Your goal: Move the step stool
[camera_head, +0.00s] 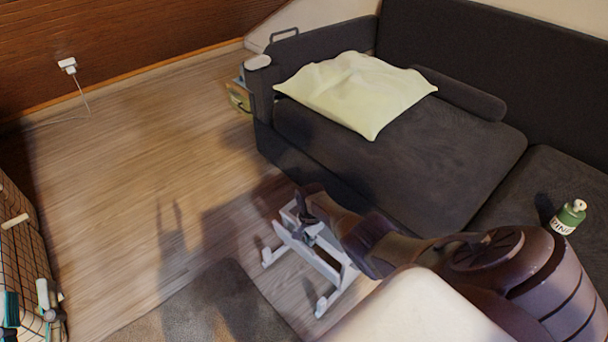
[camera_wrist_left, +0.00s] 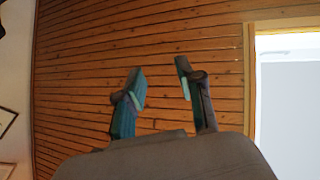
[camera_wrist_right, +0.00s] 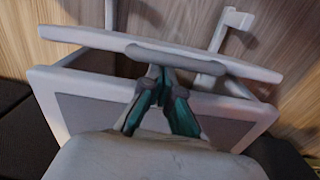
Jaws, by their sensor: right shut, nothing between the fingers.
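The white step stool (camera_head: 328,268) stands on the wood floor in front of the sofa, partly hidden by my right arm. In the right wrist view its pale frame (camera_wrist_right: 250,108) and a crossbar with a grey middle section (camera_wrist_right: 175,60) fill much of the picture. My right gripper (camera_head: 306,206) is over the stool. In the right wrist view its fingertips (camera_wrist_right: 160,74) are together at the crossbar, with nothing held; I cannot tell whether they touch it.
A dark sofa (camera_head: 420,190) with a pale yellow pillow (camera_head: 358,88) runs along the right. A grey rug (camera_head: 215,305) lies left of the stool. The floor (camera_head: 140,160) beyond is clear.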

